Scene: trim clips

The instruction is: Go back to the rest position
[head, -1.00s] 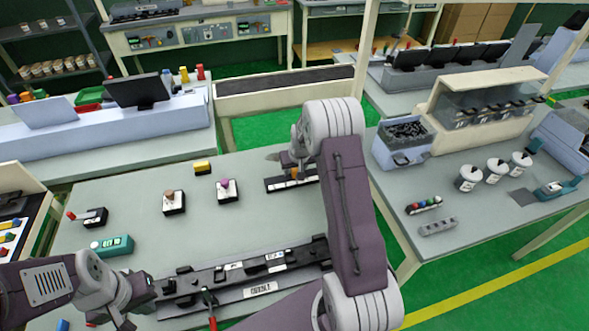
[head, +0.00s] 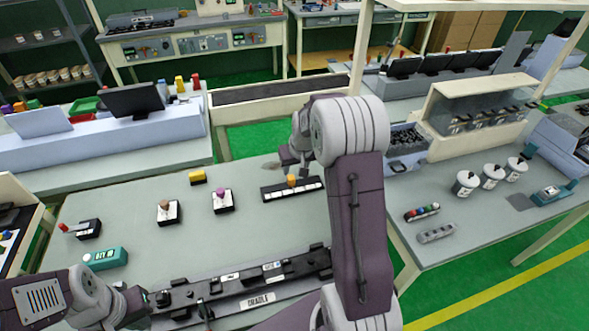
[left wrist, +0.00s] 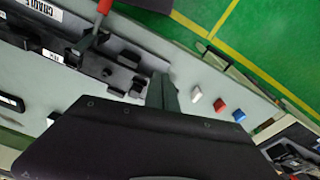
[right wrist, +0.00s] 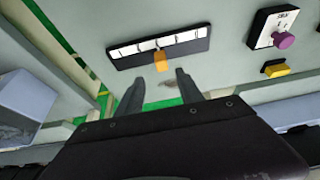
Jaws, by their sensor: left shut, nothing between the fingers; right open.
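My right gripper (head: 291,155) is open and empty above the far part of the table, behind the black strip with white labels (head: 275,192). In the right wrist view its two fingers (right wrist: 160,88) are spread apart, with the strip (right wrist: 190,43) and its orange knob (right wrist: 160,62) beyond them, not touched. My left gripper (head: 143,305) is at the left end of the long black cradle fixture (head: 258,301). In the left wrist view its fingers (left wrist: 164,93) are shut together and empty, beside the fixture (left wrist: 75,62).
On the table stand a brown-knobbed box (head: 168,212), a purple-knobbed box (head: 222,202), a yellow block (head: 197,177), a teal device (head: 105,258) and a red-tipped black switch (head: 88,229). A side table (head: 460,225) stands at right. The table's middle is fairly clear.

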